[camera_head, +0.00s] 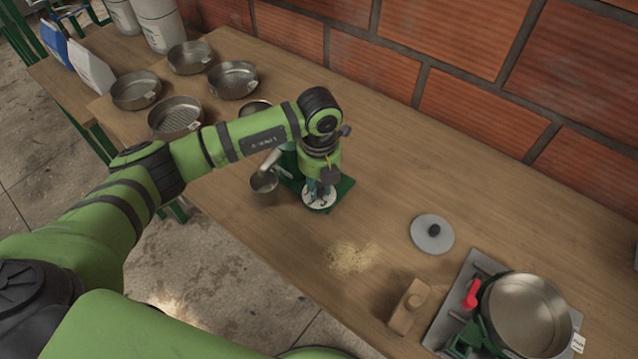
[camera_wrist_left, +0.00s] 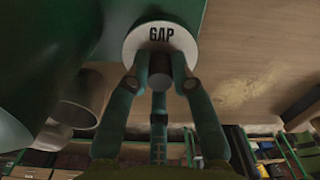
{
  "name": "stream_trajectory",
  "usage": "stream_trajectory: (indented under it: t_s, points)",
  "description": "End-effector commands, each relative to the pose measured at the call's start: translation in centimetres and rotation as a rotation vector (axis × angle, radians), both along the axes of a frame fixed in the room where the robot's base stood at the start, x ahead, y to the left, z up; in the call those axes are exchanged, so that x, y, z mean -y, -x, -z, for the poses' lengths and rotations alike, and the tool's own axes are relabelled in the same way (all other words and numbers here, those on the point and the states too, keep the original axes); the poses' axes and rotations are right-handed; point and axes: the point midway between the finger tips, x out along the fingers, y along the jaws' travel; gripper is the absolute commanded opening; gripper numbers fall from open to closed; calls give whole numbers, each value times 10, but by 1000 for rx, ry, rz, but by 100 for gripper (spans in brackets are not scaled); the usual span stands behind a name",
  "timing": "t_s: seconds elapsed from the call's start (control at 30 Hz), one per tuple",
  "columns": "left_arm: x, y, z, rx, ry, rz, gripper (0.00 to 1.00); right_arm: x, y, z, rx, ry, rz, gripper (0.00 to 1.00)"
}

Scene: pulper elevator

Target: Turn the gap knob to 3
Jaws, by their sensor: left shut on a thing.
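The gap knob (camera_wrist_left: 161,78) is a grey cylinder in front of a white round plate (camera_wrist_left: 133,42) marked GAP. In the head view the white plate (camera_head: 318,206) shows low on the green machine (camera_head: 345,186), below my left wrist. My left gripper (camera_wrist_left: 160,70) is shut on the knob, its fingers around it. In the head view the gripper (camera_head: 319,190) is small and partly in front of the plate. The knob's number setting cannot be read. My right gripper is not in view.
A metal cup (camera_head: 264,189) stands left of the machine. Several round pans (camera_head: 176,117) lie at the back left. A pale pile of grains (camera_head: 350,257), a grey lid (camera_head: 432,235), a wooden block (camera_head: 408,307) and a large metal pan (camera_head: 527,312) are to the right. A brick wall bounds the back.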

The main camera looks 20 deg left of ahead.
Motion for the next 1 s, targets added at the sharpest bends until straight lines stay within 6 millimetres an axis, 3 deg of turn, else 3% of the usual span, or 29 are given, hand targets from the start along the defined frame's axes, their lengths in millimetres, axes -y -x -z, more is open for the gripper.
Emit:
stream_trajectory:
  t_s: [0.03, 0.07, 0.1, 0.43, 0.57, 1.0]
  points:
    - [0, 1, 1, -2, -1, 0, 0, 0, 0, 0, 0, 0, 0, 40]
    - [0, 1, 1, -2, -1, 0, 32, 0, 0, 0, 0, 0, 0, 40]
    - [0, 1, 1, -2, 0, 1, 47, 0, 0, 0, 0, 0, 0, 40]
    - [0, 0, 0, 0, 0, 1, 47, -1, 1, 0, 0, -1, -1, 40]
    - [1, -1, -10, 3, 3, 1, 47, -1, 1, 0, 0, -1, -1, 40]
    - [0, 0, -96, 2, 1, 1, 47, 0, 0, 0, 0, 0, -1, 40]
